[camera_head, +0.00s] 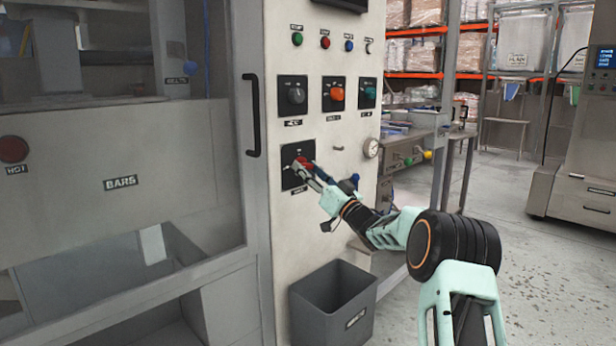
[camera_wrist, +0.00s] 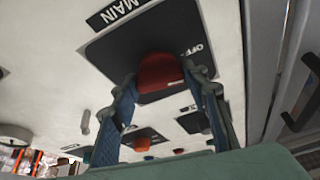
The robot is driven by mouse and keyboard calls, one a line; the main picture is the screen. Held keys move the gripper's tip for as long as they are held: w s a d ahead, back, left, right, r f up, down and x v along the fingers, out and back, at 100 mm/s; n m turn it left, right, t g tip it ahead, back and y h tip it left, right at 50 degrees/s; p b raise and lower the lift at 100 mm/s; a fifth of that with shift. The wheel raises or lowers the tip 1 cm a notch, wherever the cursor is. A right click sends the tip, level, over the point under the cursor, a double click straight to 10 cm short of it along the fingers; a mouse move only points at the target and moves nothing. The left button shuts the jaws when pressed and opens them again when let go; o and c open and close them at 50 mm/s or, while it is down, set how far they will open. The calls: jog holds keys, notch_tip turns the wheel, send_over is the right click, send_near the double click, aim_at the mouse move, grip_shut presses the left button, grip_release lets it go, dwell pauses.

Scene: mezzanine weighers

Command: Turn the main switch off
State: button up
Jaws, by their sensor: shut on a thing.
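The main switch (camera_wrist: 160,72) is a red rotary knob on a black plate. A MAIN label (camera_wrist: 118,14) and an OFF mark (camera_wrist: 196,49) show by it in the wrist view. In the head view the red knob (camera_head: 299,161) is the lowest switch on the pale panel, partly hidden by my fingers. My gripper (camera_head: 305,167) reaches it from the right. In the wrist view my gripper (camera_wrist: 160,82) has one finger on each side of the knob, shut on it. I cannot tell which mark the knob points to.
Above are a black knob (camera_head: 293,96), an orange-red knob (camera_head: 335,94) and a teal knob (camera_head: 369,93). A gauge (camera_head: 371,148) sits to the right. A grey bin (camera_head: 334,300) stands below, and a door handle (camera_head: 253,115) is on the left.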

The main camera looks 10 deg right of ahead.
jog(key=shift+n+g+y, duration=0.5)
jog(key=shift+n+y, duration=0.3)
jog(key=shift+n, duration=0.9)
jog(key=o, duration=1.2)
jog(key=shift+c, duration=0.2)
jog(key=shift+d, duration=0.1)
jog(key=v, duration=1.2)
jog(key=shift+n, duration=0.3)
jog(key=shift+w+r, duration=0.1)
